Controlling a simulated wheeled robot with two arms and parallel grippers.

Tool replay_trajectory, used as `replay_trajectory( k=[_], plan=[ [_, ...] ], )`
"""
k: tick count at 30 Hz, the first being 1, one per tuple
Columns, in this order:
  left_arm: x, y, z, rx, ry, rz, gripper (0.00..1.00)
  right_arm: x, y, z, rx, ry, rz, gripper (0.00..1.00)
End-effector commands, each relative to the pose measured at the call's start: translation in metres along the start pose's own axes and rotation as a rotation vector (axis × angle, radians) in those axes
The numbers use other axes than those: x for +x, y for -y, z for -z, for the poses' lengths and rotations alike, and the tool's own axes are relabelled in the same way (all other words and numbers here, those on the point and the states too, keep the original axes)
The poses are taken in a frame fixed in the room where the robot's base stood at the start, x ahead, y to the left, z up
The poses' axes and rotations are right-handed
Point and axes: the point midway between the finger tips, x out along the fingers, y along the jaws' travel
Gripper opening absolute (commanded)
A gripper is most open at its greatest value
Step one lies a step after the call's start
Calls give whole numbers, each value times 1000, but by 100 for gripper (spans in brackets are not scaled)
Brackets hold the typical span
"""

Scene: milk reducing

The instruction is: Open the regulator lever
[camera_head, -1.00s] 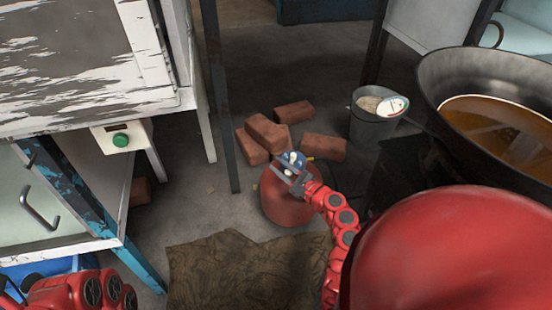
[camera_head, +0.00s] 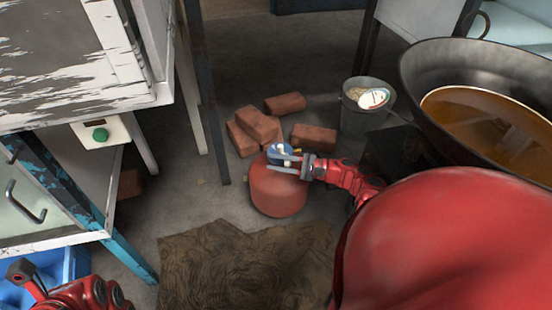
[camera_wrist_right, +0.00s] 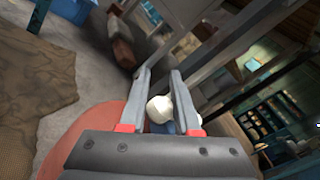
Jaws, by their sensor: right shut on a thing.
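A red gas cylinder (camera_head: 277,192) stands upright on the floor; its red body also shows at lower left in the right wrist view (camera_wrist_right: 88,128). On its top sits a blue regulator (camera_head: 279,147) with white parts. My right gripper (camera_head: 274,160) reaches it from the right and is shut on it. In the right wrist view, a white rounded part (camera_wrist_right: 160,108) of the regulator lies between my right gripper's fingers (camera_wrist_right: 160,76). The fingers partly hide it, and I cannot tell the lever's exact position.
Several bricks (camera_head: 256,124) lie behind the cylinder. A metal bucket (camera_head: 362,120) stands behind right, near a big black pan (camera_head: 420,75) of brown liquid. A brown sack (camera_head: 195,270) lies in front. A worn white cabinet (camera_head: 60,60) stands left.

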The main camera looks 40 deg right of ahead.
Motion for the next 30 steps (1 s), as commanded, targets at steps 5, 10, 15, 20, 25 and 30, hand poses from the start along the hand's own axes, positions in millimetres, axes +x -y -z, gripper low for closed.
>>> replay_trajectory(
  k=[5,10,15,20,25,30],
  plan=[
    [2,1,2,-2,-18,10,0,-5,-1,6,4,-8,-11,0],
    [3,1,2,-3,-22,12,0,-6,-1,6,3,-8,-12,0],
    [3,1,2,-3,-21,11,0,-7,0,7,3,-11,-10,0],
    [3,1,2,-3,-21,11,0,-7,0,7,2,-11,-9,47],
    [3,1,2,-3,-21,11,0,-5,0,5,1,-4,-11,61],
    [3,1,2,-3,-18,9,0,-3,1,3,0,1,-12,61]
  ],
)
